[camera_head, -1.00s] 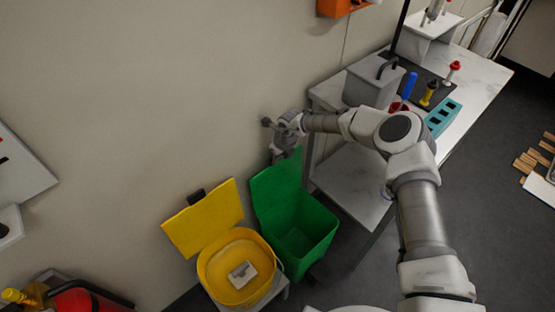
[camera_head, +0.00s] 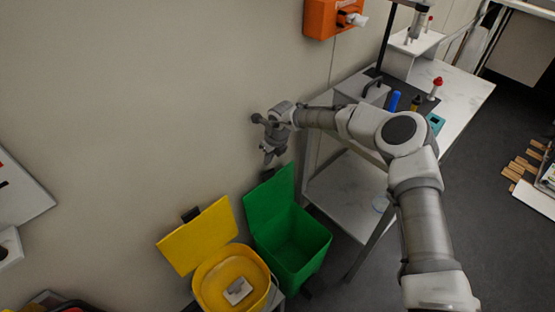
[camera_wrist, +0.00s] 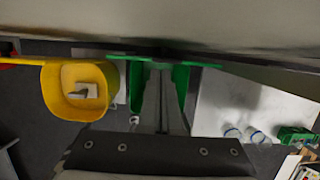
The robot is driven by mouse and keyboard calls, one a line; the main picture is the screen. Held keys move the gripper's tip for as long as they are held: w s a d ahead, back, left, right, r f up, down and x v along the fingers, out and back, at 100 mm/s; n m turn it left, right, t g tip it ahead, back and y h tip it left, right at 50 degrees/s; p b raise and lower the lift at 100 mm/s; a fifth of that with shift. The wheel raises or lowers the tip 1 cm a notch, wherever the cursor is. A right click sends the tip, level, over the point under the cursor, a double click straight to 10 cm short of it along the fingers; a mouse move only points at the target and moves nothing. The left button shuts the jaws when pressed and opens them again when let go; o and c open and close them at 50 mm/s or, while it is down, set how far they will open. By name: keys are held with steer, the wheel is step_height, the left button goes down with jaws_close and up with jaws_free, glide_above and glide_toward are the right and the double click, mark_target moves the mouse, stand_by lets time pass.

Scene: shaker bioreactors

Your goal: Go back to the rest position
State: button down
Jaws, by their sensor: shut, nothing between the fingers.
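My gripper (camera_head: 268,155) hangs near the wall, above the raised lid of the green bin (camera_head: 290,243). In the wrist view my gripper (camera_wrist: 162,125) is shut and holds nothing. Its fingers lie over the green bin (camera_wrist: 182,80), hiding much of it. My arm reaches across the head view from the lower right, bent at the elbow over the side of the table.
An open yellow bin (camera_head: 220,295) with a pale object inside stands left of the green bin. The table (camera_head: 460,95) on the right holds a grey box, bottles and a stand. An orange dispenser (camera_head: 322,18) is on the wall. Wooden pieces (camera_head: 520,168) lie far right.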

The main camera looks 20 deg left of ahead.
steer(key=w+d+r+n+t+y, duration=0.1)
steer(key=w+r+n+t, duration=0.3)
steer(key=r, duration=0.7)
steer(key=w+d+r+n+t+y, duration=0.1)
steer(key=w+r+n+t, duration=0.3)
steer(key=r, duration=0.6)
steer(key=s+d+r+n+y, duration=0.1)
steer(key=d+r+n, duration=0.2)
steer(key=r, duration=0.4)
steer(key=s+d+r+n+y, duration=0.1)
steer(key=s+d+r+n, duration=0.15)
steer(key=r, duration=0.55)
steer(key=s+d+r+n+g+h, duration=0.1)
steer(key=s+d+r+n, duration=0.25)
steer(key=s+d, duration=0.35)
steer(key=s+d+r+n, duration=0.2)
steer(key=s+d+n, duration=0.2)
steer(key=d, duration=0.5)
steer(key=s+d+f+g+h, duration=0.1)
steer(key=s+d+f+h, duration=0.1)
steer(key=s+d, duration=0.8)
steer(key=s+d+f+n+g+h, duration=0.1)
steer(key=s+d+h, duration=0.3)
steer(key=s+d, duration=0.7)
steer(key=shift+f+g, duration=0.3)
steer(key=shift+f, duration=0.55)
